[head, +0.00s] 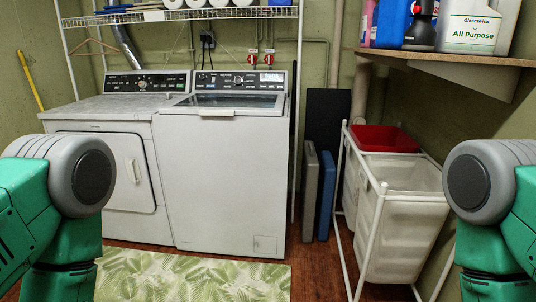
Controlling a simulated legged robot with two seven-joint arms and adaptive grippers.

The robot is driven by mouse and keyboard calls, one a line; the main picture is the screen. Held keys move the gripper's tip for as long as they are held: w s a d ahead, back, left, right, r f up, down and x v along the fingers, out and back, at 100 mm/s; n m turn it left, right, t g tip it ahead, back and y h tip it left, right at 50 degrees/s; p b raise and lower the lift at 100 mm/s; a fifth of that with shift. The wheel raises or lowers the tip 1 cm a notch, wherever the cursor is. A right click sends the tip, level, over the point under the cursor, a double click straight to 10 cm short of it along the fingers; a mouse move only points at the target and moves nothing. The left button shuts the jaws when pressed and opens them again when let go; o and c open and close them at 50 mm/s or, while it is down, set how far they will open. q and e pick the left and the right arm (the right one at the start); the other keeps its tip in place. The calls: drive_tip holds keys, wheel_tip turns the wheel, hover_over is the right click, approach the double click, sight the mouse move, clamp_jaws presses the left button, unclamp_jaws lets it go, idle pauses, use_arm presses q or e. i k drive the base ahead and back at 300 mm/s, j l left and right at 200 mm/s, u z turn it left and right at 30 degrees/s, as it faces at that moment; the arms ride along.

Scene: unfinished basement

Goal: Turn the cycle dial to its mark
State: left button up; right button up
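A white dryer (100,107) with a front door stands at the left against the back wall. A white top-loading washer (222,180) stands beside it. The dryer's control panel has a dark round dial (142,84) near its middle. The washer's panel (240,80) also carries knobs and buttons, too small to read. I cannot tell which dial is the cycle dial, and its mark is not legible. Green and grey parts of my two arms show at the left and right edges. Neither gripper is in view, and nothing of mine is near the panels.
A green leaf-patterned mat (190,277) lies before the washer. A white-framed laundry hamper (400,220) with a red bin (383,138) stands at right. A wooden shelf (450,66) with bottles juts out above it. A wire shelf (180,15) hangs over the machines.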

sight(239, 80)
drive_tip(key=i+u, duration=0.1)
drive_tip(key=i, duration=0.45)
drive_tip(key=i+l+u, duration=0.15)
drive_tip(key=i, duration=0.45)
drive_tip(key=i+l+u, duration=0.1)
drive_tip(key=i, duration=0.45)
